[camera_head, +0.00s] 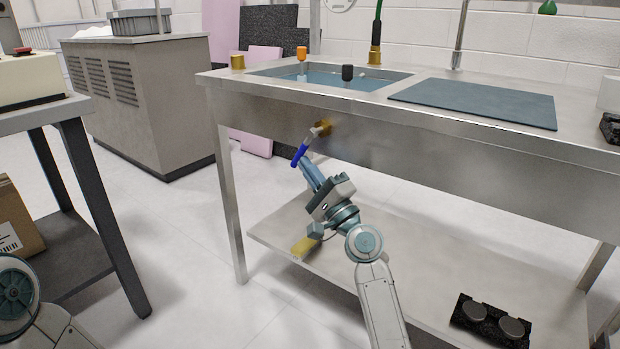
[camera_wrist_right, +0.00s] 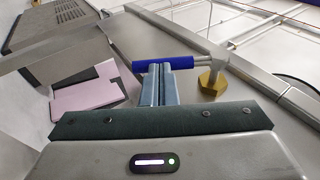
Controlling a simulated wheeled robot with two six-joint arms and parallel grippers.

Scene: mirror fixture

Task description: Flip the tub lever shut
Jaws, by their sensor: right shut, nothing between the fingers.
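The tub lever has a blue grip (camera_head: 299,155) on a metal stem and a brass fitting (camera_head: 325,126) on the front panel of the steel bench. In the head view the grip hangs down and left from the fitting. In the right wrist view the blue grip (camera_wrist_right: 178,63) lies crosswise just beyond my fingertips, with the brass nut (camera_wrist_right: 212,84) to its right. My right gripper (camera_head: 306,164) is shut and empty, its tips at or very near the grip; I cannot tell if they touch. The tub (camera_head: 285,74) above holds bluish water. My left gripper is out of view.
The steel bench has a dark mat (camera_head: 475,104) on top and a lower shelf (camera_head: 430,262) under my right arm. A black block with two round pads (camera_head: 490,322) sits on that shelf. A dark-legged table (camera_head: 100,190) stands at left. Open floor lies between.

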